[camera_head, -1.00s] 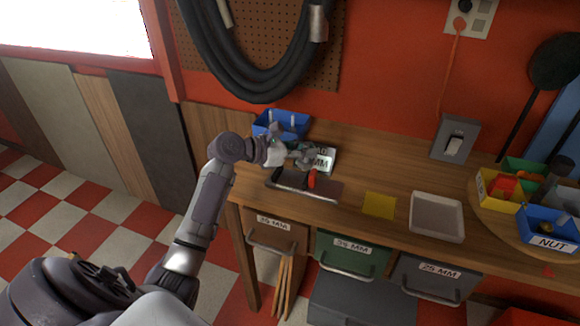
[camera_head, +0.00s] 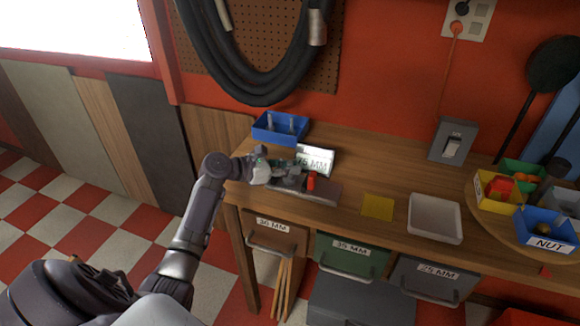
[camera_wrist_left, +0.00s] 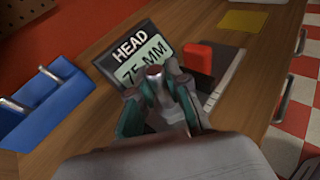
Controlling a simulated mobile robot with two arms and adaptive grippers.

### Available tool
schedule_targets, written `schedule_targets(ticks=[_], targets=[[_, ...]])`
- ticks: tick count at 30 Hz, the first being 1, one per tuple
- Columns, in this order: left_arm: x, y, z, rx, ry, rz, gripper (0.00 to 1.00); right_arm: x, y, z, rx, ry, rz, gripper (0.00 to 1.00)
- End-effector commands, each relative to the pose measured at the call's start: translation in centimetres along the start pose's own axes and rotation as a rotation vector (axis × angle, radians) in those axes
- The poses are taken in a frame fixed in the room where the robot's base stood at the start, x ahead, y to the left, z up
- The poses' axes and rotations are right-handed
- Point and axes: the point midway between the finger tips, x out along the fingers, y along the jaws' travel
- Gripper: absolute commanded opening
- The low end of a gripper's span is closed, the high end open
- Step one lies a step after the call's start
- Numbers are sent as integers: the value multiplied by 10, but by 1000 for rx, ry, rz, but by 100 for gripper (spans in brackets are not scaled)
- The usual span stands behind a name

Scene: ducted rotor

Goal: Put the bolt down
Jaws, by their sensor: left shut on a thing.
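My left gripper (camera_head: 290,179) is low over the left part of the bench, just in front of the small display. In the left wrist view its fingers (camera_wrist_left: 160,98) are shut on the bolt (camera_wrist_left: 154,73), whose grey rounded end shows between the tips. Most of the bolt is hidden by the fingers. In the head view I cannot make out the bolt clearly. A flat measuring tool with a red block (camera_wrist_left: 198,57) lies close by the fingertips; the red block (camera_head: 311,181) also shows in the head view. My right gripper is not in view.
A display (camera_wrist_left: 133,50) reads "HEAD 75 MM". A blue bin (camera_head: 281,129) with bolts stands behind. A yellow square (camera_head: 377,207) and a white tray (camera_head: 435,219) lie to the right, and labelled drawers (camera_head: 352,252) are below. Bench between tool and square is clear.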

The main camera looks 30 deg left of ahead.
Motion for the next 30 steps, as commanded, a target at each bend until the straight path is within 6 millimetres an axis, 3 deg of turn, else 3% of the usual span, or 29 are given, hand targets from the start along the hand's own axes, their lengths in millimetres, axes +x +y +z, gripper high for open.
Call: schedule_targets(ticks=[1,5,16,20,30], targets=[[0,0,-1,-1,0,0,19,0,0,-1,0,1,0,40],[0,0,-1,-1,0,0,41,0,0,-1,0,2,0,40],[-2,0,3,-1,1,0,41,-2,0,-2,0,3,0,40],[-20,0,7,-3,4,2,41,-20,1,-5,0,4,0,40],[-92,0,7,-3,4,0,41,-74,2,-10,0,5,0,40]])
